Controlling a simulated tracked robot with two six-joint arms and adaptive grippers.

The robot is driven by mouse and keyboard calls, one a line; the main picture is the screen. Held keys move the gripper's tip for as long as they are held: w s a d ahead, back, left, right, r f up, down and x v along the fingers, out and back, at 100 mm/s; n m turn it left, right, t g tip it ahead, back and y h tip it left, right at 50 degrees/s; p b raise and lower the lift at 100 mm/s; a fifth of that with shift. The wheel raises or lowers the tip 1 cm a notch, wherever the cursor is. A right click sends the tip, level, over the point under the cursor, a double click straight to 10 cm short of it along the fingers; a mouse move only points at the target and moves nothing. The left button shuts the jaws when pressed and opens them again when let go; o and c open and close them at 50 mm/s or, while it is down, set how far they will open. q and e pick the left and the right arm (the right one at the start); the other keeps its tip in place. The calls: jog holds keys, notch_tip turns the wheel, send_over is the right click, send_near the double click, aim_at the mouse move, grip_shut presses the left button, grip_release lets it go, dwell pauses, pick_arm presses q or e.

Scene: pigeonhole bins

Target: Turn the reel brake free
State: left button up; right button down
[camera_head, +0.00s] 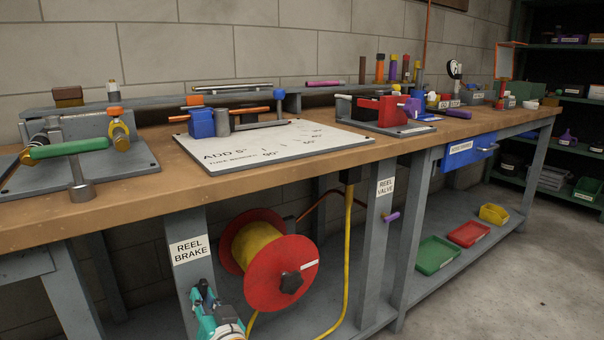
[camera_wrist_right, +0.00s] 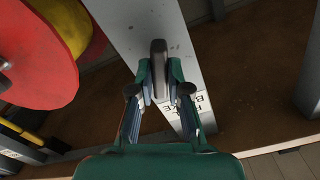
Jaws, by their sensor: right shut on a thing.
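The hose reel (camera_head: 278,272) has red flanges, a yellow hose wound on it and a black star knob at its centre. It hangs under the bench, and its flange (camera_wrist_right: 38,60) fills the upper left of the wrist view. The "REEL BRAKE" label (camera_head: 190,248) is on the grey bench leg left of the reel. My right gripper (camera_head: 203,290) is just below this label. In the wrist view, my right gripper (camera_wrist_right: 160,80) is shut on the dark grey brake lever (camera_wrist_right: 159,52), in front of the leg. The head view hides the lever. My left gripper is in neither view.
A yellow hose (camera_head: 347,240) hangs between. The bench top (camera_head: 120,195) overhangs my right gripper. Green, red and yellow bins are on the lower shelf.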

jog(key=shift+n, duration=1)
jog(key=c, duration=1.3)
grip_release()
jog(key=b+v, duration=0.3)
jog(key=v, duration=0.3)
jog(key=shift+b, duration=0.3)
